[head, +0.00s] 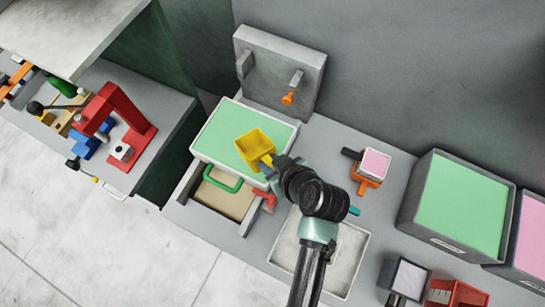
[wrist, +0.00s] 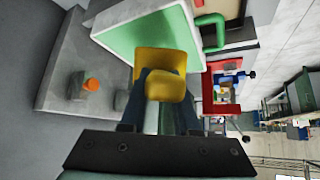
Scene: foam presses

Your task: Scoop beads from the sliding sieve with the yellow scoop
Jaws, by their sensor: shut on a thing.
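The yellow scoop (head: 253,146) is in my gripper (head: 272,166), which is shut on its handle. In the wrist view the scoop (wrist: 165,62) sticks out ahead of my gripper (wrist: 155,92), and its bowl looks empty of green. The sliding sieve (head: 204,152) is a pale-rimmed tray filled with a flat green bead surface, with a green handle (head: 221,181) at its front. The scoop's bowl overlaps the right part of the green surface; I cannot tell whether it touches the beads.
A grey-walled frame with a tan floor (head: 222,198) lies below the sieve's front. A grey upright block (head: 280,65) with an orange knob stands behind. Right are an orange-based pink-topped piece (head: 375,164) and a green-filled bin (head: 462,205). A red press (head: 124,122) stands left.

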